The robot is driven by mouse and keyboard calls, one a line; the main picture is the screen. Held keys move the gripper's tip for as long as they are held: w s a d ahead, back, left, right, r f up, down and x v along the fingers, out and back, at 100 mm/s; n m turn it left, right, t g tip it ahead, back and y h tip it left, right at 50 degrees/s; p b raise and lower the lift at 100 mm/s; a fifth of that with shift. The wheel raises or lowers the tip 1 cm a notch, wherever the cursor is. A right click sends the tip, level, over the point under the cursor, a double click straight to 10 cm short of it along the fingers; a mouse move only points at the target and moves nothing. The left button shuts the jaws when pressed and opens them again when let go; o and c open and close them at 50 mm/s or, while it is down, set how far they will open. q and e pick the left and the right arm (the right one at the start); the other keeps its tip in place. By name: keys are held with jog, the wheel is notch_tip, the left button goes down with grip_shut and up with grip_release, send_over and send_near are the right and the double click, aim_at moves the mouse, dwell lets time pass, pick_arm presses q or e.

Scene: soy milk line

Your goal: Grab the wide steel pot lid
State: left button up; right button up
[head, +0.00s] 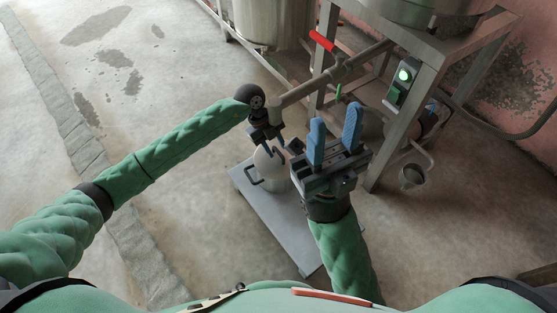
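I cannot make out a wide steel pot lid for certain in the head view. A pale metal can (271,166) with a dark side handle stands on a low grey platform (262,216). My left gripper (274,151) reaches in from the left and points down just above this can. It is small and partly hidden, so its opening and any contact with the can are unclear. My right gripper (335,138) is in front, to the right of the can. Its two blue fingers are spread apart with nothing between them.
A large steel vessel (268,22) stands at the top. A red-handled valve pipe (340,72) runs behind my grippers. The floor at left is clear.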

pick_arm(q)
jog(key=shift+d+f, duration=0.25)
jog(key=shift+f, duration=0.25)
grip_shut()
jog(key=shift+r, duration=0.15)
